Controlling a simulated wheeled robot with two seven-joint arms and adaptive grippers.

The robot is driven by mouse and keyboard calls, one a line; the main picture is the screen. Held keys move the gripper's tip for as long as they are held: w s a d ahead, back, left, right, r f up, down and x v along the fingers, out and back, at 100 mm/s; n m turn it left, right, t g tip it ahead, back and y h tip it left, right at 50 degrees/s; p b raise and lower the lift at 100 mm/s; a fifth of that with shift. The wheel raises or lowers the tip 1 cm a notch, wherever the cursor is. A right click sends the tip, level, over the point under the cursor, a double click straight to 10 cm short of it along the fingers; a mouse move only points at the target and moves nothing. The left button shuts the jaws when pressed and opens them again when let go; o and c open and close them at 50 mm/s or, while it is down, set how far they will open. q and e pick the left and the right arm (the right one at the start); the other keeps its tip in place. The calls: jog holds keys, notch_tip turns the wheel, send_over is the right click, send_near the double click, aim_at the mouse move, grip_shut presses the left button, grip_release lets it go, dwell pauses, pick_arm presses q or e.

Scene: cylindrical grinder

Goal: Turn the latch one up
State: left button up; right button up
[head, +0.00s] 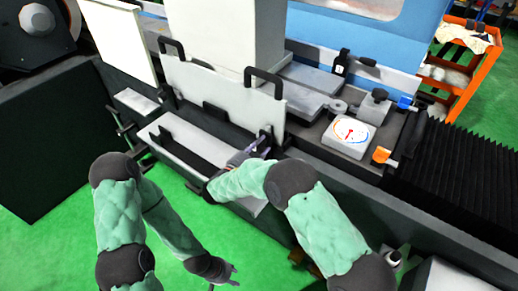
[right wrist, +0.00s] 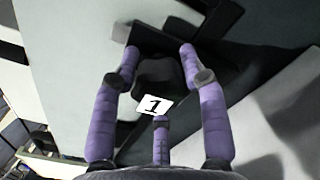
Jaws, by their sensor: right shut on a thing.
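Latch one, a dark knob (right wrist: 158,72), is between my right gripper's purple fingers in the right wrist view. A white tag (right wrist: 154,105) marked "1" shows just below it. My right gripper (right wrist: 159,54) is shut on the latch, one finger on each side and the third below. In the head view, my right gripper (head: 258,143) is at the lower right corner of the white hinged panel (head: 215,92), and its hand and arm partly hide the latch. My left gripper (head: 234,274) is low over the green floor, empty, with its fingers apart.
An orange cart (head: 487,72) is behind. Green floor is free at front left.

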jog(key=shift+r, duration=0.25)
jog(key=o, duration=1.2)
jog(key=shift+d, duration=0.1)
jog(key=shift+c, duration=0.2)
jog(key=shift+f, duration=0.1)
jog(key=shift+s+a, duration=0.25)
jog(key=shift+s, duration=0.05)
jog(key=v, duration=0.6)
jog(key=shift+s+a, duration=0.25)
jog(key=shift+s, duration=0.05)
jog(key=shift+f, duration=0.1)
